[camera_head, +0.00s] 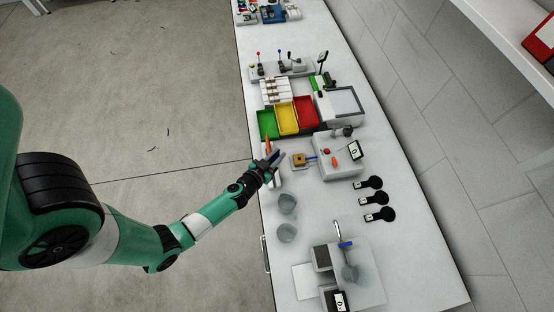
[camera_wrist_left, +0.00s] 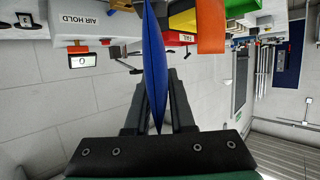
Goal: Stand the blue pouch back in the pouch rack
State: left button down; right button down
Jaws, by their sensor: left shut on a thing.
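My left gripper (camera_head: 272,160) is above the near left edge of the white bench. It is shut on the blue pouch (camera_wrist_left: 154,65), which stands out edge-on between the fingers in the left wrist view. In the head view only a small dark-blue part of the pouch (camera_head: 274,156) shows at the fingertips. An orange pouch-like piece (camera_head: 268,143) is just beyond the gripper; it also shows in the left wrist view (camera_wrist_left: 211,28). A white piece (camera_head: 266,180) lies under the gripper, mostly hidden, and I cannot tell if it is the pouch rack. My right gripper is out of view.
Green, yellow and red trays (camera_head: 287,118) stand beyond the gripper. A grey station (camera_head: 338,158) with a small display is to the right. Two clear cups (camera_head: 287,204) stand nearer on the bench. Several black paddle-shaped items (camera_head: 374,198) lie at the right.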

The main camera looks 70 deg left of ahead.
pick_arm(q)
jog(key=f+b, duration=0.4)
jog(key=shift+a, duration=0.35)
jog(key=shift+w+r, duration=0.1)
jog(key=shift+r, duration=0.05)
jog(key=shift+f, duration=0.65)
jog(key=c, duration=0.8)
grip_release()
jog(key=shift+o, duration=0.2)
jog(key=shift+r, duration=0.1)
jog(key=shift+r, duration=0.25)
jog(key=shift+r+p, duration=0.45)
jog(key=shift+r, duration=0.15)
jog(key=p+v, duration=0.1)
jog(key=v, duration=1.1)
jog(key=shift+f+p, duration=0.3)
jog(key=shift+p, duration=0.1)
